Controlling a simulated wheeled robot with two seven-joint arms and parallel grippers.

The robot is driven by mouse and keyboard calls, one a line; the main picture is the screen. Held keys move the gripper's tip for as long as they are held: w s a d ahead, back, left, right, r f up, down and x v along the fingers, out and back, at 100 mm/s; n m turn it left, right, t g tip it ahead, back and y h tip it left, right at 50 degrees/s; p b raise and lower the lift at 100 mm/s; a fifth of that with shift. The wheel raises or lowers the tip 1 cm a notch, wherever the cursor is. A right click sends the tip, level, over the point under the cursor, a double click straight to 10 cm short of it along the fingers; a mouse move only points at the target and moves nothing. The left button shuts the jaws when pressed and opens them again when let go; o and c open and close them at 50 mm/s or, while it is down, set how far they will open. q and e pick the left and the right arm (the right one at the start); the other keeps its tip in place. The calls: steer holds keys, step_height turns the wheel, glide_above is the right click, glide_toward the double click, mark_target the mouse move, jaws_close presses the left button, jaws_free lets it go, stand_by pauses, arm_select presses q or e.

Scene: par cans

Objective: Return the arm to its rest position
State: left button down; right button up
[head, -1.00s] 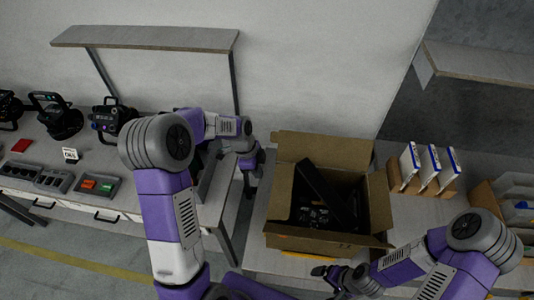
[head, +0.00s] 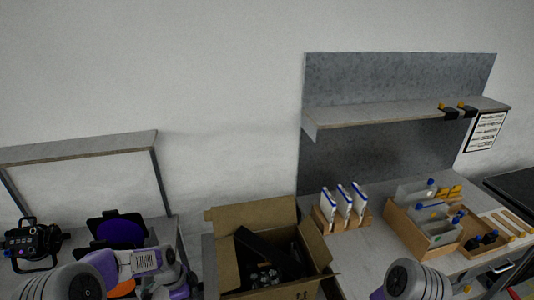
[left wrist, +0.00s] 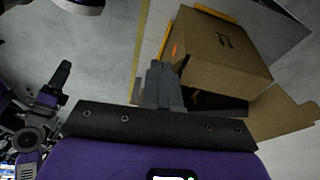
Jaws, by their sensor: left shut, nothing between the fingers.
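My left arm is at the bottom left in the head view, with its hand end (head: 168,286) low, left of the cardboard box. Its fingertips cannot be made out there. In the left wrist view my left gripper (left wrist: 160,84) is shut, with its fingers together and nothing held. The box's outer wall shows beyond the fingers, to the upper right. My right arm shows in the head view only as a rounded grey joint (head: 415,282) at the bottom edge. I cannot make out its gripper. Dark and purple parts at the left wrist view's left edge are unclear.
The open cardboard box (head: 228,262) holds dark items. Par cans (head: 35,242) stand on the left bench, one purple-faced (head: 120,233). Right are white-and-blue packs (head: 343,203) in a holder and a bin (head: 405,230). Shelves (head: 80,147) (head: 400,116) overhang both sides.

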arm_select(q)
steer(key=d+f+n+b, duration=0.3)
steer(key=f, duration=0.7)
steer(key=s+d+f+n+b, duration=0.4)
steer(key=s+f+n, duration=0.3)
steer(key=f, duration=0.3)
steer(key=s+d+f+n+h+b, duration=0.1)
steer(key=s+d+f+n+b, duration=0.3)
steer(key=s+f+n, duration=0.3)
steer(key=s+d+f, duration=0.1)
steer(key=s+f, duration=0.2)
steer(key=shift+s+d+b, duration=0.3)
steer(key=shift+d+b, duration=0.05)
steer(key=shift+b, duration=0.05)
arm_select(e)
step_height(320, 180, down, 13)
steer(key=w, duration=0.1)
steer(key=shift+w, duration=0.25)
steer(key=shift+r, duration=0.1)
